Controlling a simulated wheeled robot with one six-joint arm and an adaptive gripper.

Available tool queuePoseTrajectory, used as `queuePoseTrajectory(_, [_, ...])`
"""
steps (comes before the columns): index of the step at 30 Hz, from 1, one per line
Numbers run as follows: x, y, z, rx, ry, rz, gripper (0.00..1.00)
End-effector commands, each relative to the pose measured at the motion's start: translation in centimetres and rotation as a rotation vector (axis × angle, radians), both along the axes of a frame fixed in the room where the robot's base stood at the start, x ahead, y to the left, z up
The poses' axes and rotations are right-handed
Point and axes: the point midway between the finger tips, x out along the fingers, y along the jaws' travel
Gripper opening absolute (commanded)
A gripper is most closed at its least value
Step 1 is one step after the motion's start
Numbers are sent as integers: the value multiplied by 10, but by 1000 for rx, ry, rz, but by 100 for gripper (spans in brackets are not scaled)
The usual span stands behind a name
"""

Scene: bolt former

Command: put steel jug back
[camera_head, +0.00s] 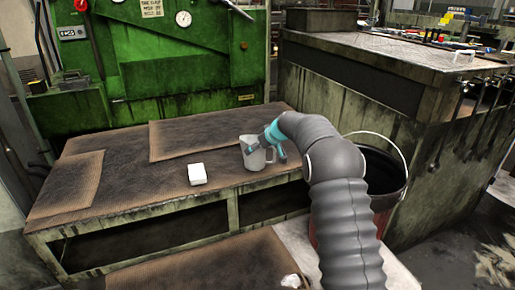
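A pale grey jug (254,158) stands upright on the brown-matted bench (120,203), near its right end. I take it to be the steel jug. My arm comes in from the lower right, and my gripper (266,146) is at the jug's upper right side. Teal parts of my gripper overlap the jug's rim and right side in the picture. The fingertips are too small and partly hidden, so I cannot tell whether they are closed on the jug or only beside it.
A small white box (197,174) lies left of the jug. A dark bucket with a raised wire handle (383,172) stands right of the bench, partly behind my arm. A green machine (165,60) stands behind. A tall cabinet (400,78) carries tools at right. The bench's left half is clear.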

Motion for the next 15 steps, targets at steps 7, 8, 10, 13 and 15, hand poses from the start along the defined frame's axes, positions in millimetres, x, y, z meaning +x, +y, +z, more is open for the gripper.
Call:
queuePoseTrajectory(7, [0,0,0,0,-2,0,42])
queuePoseTrajectory(8, [0,0,0,0,-2,0,42])
queuePoseTrajectory(10, [0,0,-2,0,-2,0,42])
queuePoseTrajectory(13, [0,0,-2,0,-1,-1,99])
queuePoseTrajectory(15, [0,0,-2,1,-1,0,100])
